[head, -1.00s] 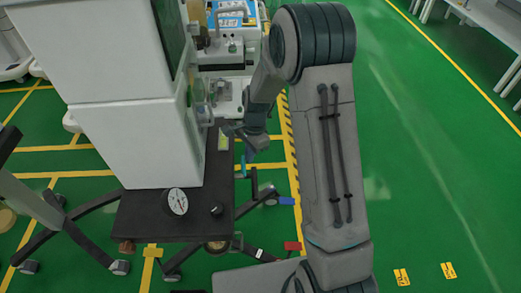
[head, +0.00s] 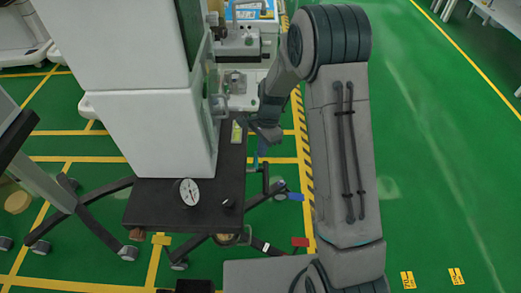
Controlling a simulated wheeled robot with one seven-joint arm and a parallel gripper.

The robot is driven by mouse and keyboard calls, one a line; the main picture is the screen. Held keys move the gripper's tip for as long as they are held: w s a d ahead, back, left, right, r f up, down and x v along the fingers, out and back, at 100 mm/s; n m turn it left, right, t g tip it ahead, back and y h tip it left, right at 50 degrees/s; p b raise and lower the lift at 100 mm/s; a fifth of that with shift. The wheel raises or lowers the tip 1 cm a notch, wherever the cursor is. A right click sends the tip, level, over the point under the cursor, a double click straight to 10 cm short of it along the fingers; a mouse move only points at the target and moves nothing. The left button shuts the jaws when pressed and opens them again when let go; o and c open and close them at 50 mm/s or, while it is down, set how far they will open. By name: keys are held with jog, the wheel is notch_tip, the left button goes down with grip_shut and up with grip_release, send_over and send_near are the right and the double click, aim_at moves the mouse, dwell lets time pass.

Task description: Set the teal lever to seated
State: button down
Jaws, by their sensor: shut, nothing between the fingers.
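The cart's dark shelf (head: 160,207) carries a tall white machine body (head: 155,130). A small teal piece (head: 256,161), which looks like the teal lever, shows at the shelf's right side, just below my gripper. My gripper (head: 264,144) is shut and empty, pointing down just outside the shelf's right edge. Its fingertips are small and dark here, so I cannot tell whether they touch the teal piece. The lever's full shape and its position are not clear.
Blue (head: 296,196), red (head: 300,242) and yellow (head: 161,240) tabs stick out low around the cart. Open green floor (head: 430,170) lies to the right.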

jog(key=shift+s+r, duration=0.1)
jog(key=shift+s+r, duration=0.35)
jog(key=shift+s, duration=0.3)
jog(key=d+f+v, duration=0.1)
jog(key=d+v, duration=0.2)
jog(key=v, duration=1)
jog(key=s+d+r+n+t, duration=0.1)
jog(key=s+r+n, duration=0.2)
jog(key=s, duration=0.4)
jog(key=s+d+r+n+t+h, duration=0.1)
jog(key=s+r+n, duration=0.3)
jog(key=s, duration=0.4)
jog(key=s+d+r+n+t, duration=0.3)
jog(key=s+r+n, duration=0.1)
jog(key=s, duration=0.4)
jog(key=shift+n+h, duration=0.4)
jog(key=shift+n, duration=0.2)
jog(key=shift+d, duration=0.15)
